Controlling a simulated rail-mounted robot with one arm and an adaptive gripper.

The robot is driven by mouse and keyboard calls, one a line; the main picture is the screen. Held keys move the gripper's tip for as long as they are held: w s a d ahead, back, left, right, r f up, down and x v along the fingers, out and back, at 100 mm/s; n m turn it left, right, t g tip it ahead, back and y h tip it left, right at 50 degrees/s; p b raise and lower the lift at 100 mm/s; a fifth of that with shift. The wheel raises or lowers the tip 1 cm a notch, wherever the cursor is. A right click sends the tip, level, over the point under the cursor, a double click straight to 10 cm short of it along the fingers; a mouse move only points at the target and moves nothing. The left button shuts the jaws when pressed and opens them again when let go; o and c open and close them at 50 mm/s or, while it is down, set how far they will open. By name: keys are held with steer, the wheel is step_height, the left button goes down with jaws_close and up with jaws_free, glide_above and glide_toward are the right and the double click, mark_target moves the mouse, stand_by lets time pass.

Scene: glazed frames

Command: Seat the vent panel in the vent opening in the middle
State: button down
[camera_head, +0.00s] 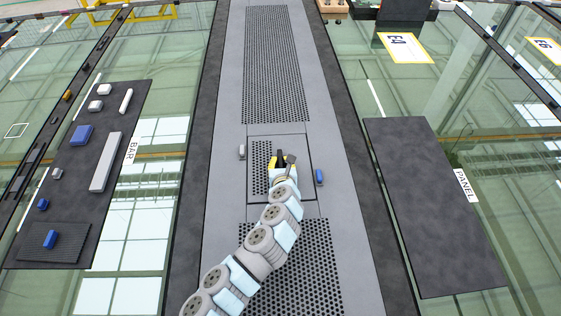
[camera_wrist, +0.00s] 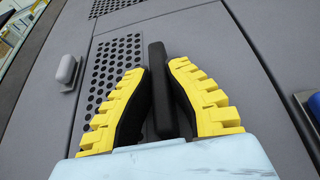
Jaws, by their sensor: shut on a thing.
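The vent panel (camera_head: 262,160) is a grey plate with a perforated patch on its left part. It lies at the middle vent opening, inside a dark outline; I cannot tell whether it is fully flush. In the wrist view the panel (camera_wrist: 117,62) shows its holes left of an upright black handle. My gripper (camera_head: 282,163) is over the panel, its yellow-backed fingers shut on the handle. It also shows in the wrist view (camera_wrist: 160,100), with the handle between the dark finger pads. My gripper hides part of the panel's middle and near side.
A pale grey latch (camera_head: 242,152) sits left of the opening and a blue one (camera_head: 319,177) right of it. Fixed perforated grilles lie beyond (camera_head: 273,65) and nearer (camera_head: 300,265). A dark mat (camera_head: 425,200) marked PANEL is bare; a BAR mat (camera_head: 125,98) holds several parts.

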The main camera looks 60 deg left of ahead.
steer(key=shift+f, duration=0.1)
steer(key=c, duration=1.2)
jaws_free()
steer(key=shift+p+v, duration=0.4)
steer(key=shift+v, duration=5.6)
